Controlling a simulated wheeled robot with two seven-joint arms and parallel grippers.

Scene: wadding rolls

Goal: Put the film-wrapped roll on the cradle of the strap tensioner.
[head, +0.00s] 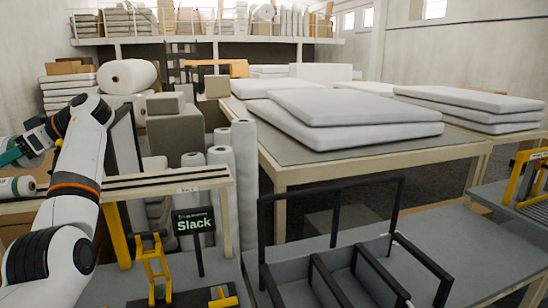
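My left arm comes in at the left and bends back to the left edge. A teal part (9,156), likely the body of my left gripper, is cut off there, so its fingers are hidden. My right gripper is out of view. A pale roll with a green end (18,187) lies at the left edge, below that part; I cannot tell if it is film-wrapped. A yellow stand (155,268) beside a black sign reading "Slack" (194,221) stands at the lower left; it may be the strap tensioner. I see no roll on it.
A black-framed rack (335,190) stands at the front centre. Upright white rolls (244,165) stand behind the wooden rail (165,183). A big table (390,157) bears white slabs. Another yellow frame (530,178) is at the right. The grey surface (455,250) right of the rack is clear.

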